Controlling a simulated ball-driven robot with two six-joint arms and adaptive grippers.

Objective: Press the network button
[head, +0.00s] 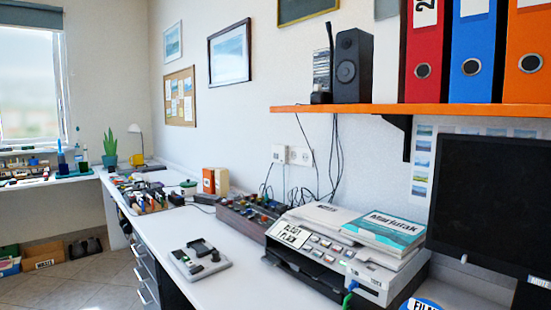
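A printer (300,277) stands on the white desk. Several small buttons (322,247) run along its sloping front panel; their labels are too small to read, so I cannot tell which one is the network button. A light grey box (374,284) with a green plug and a blue cable at its front is at the printer's right end. A dark device with an upright antenna (321,75) stands on the orange shelf beside a black speaker (353,66). Neither of my grippers is in view.
A book (383,231) and papers lie on the printer. A monitor (490,205) stands at the right. A small grey device (200,260) lies on the white desk (165,235). Behind it is a box of colored items (247,219).

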